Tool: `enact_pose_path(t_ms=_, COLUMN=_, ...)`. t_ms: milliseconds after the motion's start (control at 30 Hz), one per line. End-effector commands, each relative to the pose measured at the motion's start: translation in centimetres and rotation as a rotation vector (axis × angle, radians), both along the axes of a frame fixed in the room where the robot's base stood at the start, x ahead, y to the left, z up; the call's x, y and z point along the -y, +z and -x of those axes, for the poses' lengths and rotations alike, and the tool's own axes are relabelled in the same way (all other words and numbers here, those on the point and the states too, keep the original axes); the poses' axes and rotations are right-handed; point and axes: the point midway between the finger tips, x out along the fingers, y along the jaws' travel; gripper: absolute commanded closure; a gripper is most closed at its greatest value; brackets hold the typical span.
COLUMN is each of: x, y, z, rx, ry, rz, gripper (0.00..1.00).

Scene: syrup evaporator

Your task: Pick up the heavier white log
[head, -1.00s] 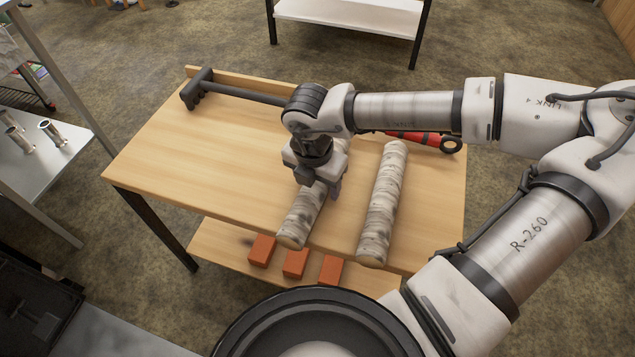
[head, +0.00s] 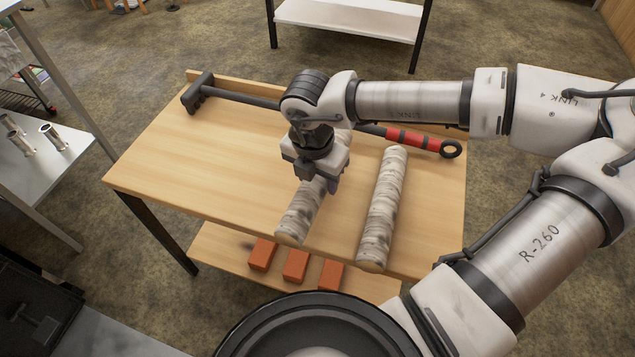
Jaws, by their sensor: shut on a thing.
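Two white birch logs are at the workbench (head: 190,170). My gripper (head: 318,186) is shut on the left white log (head: 300,217), across its middle. The two look alike in size, and the picture does not show which is heavier.
A long tool with a dark head (head: 198,93) and red-banded handle (head: 410,138) lies along the back of the bench, partly behind my arm. Several orange bricks (head: 295,266) sit on the lower shelf. The bench's left part is clear. Metal cylinders (head: 52,137) stand on a left side table.

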Motion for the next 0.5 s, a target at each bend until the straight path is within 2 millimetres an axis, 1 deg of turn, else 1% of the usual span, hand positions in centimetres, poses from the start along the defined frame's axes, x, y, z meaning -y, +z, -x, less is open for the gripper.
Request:
enact_pose_path(t_ms=33, x=0.1, y=1.4, z=-0.2, rx=0.006, ry=-0.002, rz=0.001, gripper=0.91)
enact_pose_path(t_ms=167, x=0.1, y=4.9, z=-0.1, rx=0.006, ry=-0.003, rz=0.002, gripper=0.91)
enact_pose_path(t_ms=300, x=0.1, y=8.9, z=-0.1, rx=0.006, ry=-0.003, rz=0.001, gripper=0.91)
enact_pose_path(t_ms=400, x=0.0, y=11.5, z=-0.1, rx=0.006, ry=-0.003, rz=0.000, gripper=0.91)
enact_pose_path(t_ms=500, x=0.0, y=13.5, z=-0.2, rx=0.005, ry=-0.003, rz=-0.001, gripper=0.91)
